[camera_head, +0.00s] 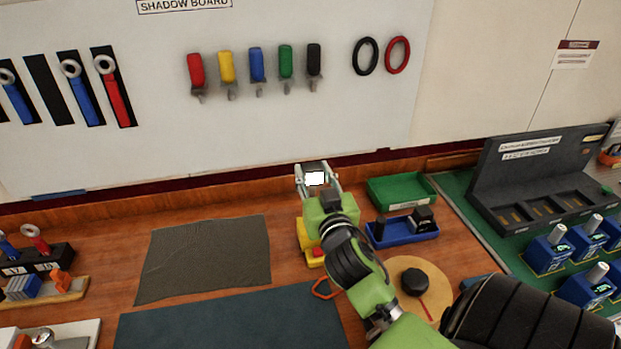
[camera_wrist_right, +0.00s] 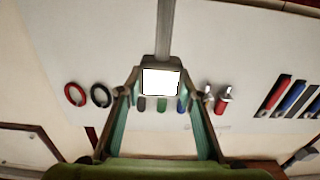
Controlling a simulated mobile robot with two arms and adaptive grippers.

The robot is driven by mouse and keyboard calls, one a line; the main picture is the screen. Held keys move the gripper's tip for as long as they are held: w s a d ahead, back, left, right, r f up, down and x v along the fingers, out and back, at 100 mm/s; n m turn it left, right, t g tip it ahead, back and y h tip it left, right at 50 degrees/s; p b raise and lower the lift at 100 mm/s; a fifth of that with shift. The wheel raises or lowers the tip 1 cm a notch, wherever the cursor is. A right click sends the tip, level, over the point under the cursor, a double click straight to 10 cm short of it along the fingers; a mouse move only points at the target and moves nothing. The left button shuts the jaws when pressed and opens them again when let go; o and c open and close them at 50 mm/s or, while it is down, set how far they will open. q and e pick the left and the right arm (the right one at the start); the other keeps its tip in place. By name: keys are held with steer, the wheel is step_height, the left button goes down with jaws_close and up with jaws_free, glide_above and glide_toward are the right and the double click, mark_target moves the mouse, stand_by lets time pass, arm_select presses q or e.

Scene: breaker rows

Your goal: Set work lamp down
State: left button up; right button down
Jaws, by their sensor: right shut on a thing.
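The work lamp (camera_head: 315,179) shows in the head view as a bright white panel in a dark frame, between the fingertips of my right gripper (camera_head: 318,182). In the right wrist view the glowing lamp head (camera_wrist_right: 160,82) sits between the two fingers of the right gripper (camera_wrist_right: 159,92), which is shut on it. A straight grey stem (camera_wrist_right: 165,30) runs from the lamp to the top edge of that view. The lamp's lower end is hidden in the head view behind my gripper and arm. My left gripper is not in view.
On the wooden bench (camera_head: 105,270) lie a grey mat (camera_head: 205,260) and a dark blue mat (camera_head: 230,320). A yellow object (camera_head: 306,235) is partly hidden by my right arm. A green tray (camera_head: 400,188) and blue tray (camera_head: 403,231) stand right of it. A shadow board (camera_head: 130,130) stands behind.

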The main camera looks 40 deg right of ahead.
steer(key=shift+r, duration=0.1)
steer(key=shift+s+a+r, duration=0.1)
steer(key=shift+s+a, duration=0.05)
steer(key=shift+s+f, duration=0.15)
steer(key=shift+f, duration=0.05)
steer(key=c, duration=1.4)
jaws_free()
steer(key=shift+f, duration=0.1)
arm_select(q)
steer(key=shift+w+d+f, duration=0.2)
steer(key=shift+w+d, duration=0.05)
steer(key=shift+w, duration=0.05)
